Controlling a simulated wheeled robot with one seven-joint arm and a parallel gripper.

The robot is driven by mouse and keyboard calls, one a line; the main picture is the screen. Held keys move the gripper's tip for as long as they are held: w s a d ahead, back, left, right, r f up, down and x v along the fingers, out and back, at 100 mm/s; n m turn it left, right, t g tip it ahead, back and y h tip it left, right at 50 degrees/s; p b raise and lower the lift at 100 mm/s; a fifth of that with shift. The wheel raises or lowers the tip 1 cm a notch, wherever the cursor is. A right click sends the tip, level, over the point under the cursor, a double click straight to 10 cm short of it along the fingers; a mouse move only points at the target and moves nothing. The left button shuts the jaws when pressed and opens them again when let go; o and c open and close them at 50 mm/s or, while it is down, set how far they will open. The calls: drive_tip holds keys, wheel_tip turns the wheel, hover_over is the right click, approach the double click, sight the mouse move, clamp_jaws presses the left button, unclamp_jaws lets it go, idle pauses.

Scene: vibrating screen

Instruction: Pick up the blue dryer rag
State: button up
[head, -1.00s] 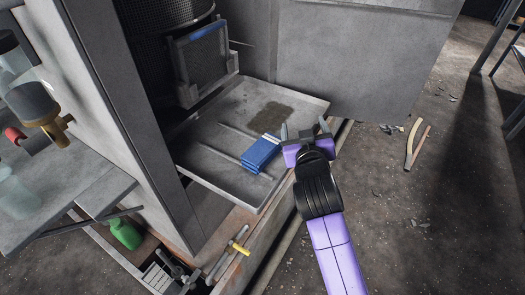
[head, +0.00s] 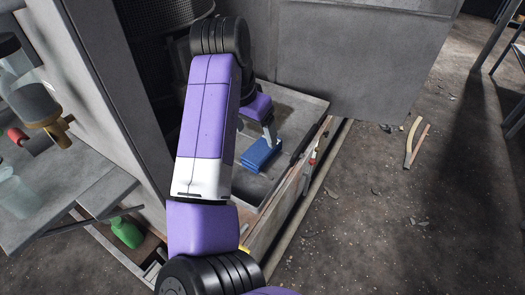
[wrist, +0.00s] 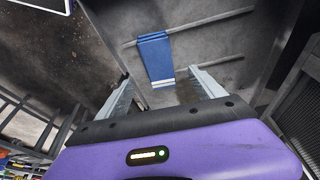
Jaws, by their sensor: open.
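The blue dryer rag (head: 261,153) lies folded on the grey metal tray (head: 300,103). In the wrist view the rag (wrist: 157,58) is a blue strip with white stripes at its near end, lying across thin rods on the tray. My gripper (wrist: 165,85) is open and empty, its two fingers apart, with the rag's striped end between and just beyond the fingertips. In the head view my gripper (head: 268,132) is close by the rag's upper right side, partly hidden by my arm. I cannot tell whether a finger touches the rag.
A grey cabinet wall (head: 110,80) stands left of the tray, and a grey panel (head: 350,60) stands behind it. A green bottle (head: 127,232) sits in the lower compartment.

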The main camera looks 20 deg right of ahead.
sight(263, 148)
drive_tip(key=shift+x, duration=1.2)
drive_tip(key=shift+p+x, duration=0.5)
drive_tip(key=shift+x, duration=2.1)
drive_tip(key=shift+d, duration=0.15)
drive_tip(key=c, duration=1.5)
drive_tip(key=shift+o, duration=0.2)
drive_tip(key=shift+r, duration=0.15)
wheel_tip(263, 148, up, 20)
drive_tip(key=shift+b, duration=0.35)
